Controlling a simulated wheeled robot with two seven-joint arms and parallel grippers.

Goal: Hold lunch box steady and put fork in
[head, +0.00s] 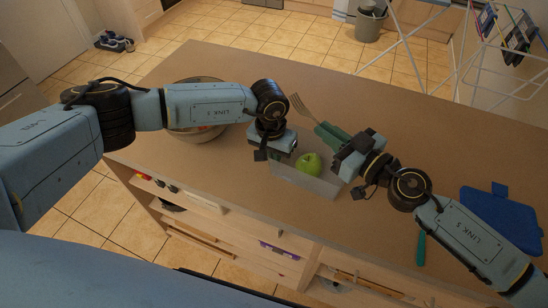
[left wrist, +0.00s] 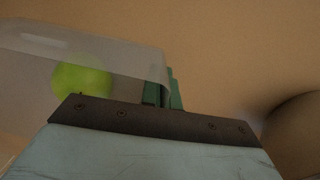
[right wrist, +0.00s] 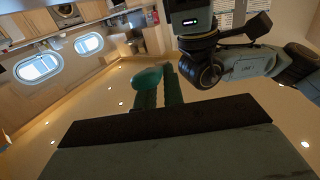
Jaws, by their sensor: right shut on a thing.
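The translucent lunch box (head: 318,186) stands near the counter's front edge with a green apple (head: 310,164) inside; both also show in the left wrist view. My left gripper (head: 278,156) is at the box's left end. In the left wrist view its green fingers (left wrist: 164,92) are on either side of the box wall; their grip on it is unclear. My right gripper (head: 332,134) is shut on the fork (head: 299,106), above and behind the box. The fork's metal tines point up and left. A teal rounded piece (right wrist: 147,79), apparently the handle, shows at the fingers.
A large bowl (head: 187,134) stands on the left, partly behind my left arm. A blue flat lid-like piece (head: 500,218) and a teal-handled item (head: 421,248) lie on the right. The counter (head: 400,120) behind the box is clear.

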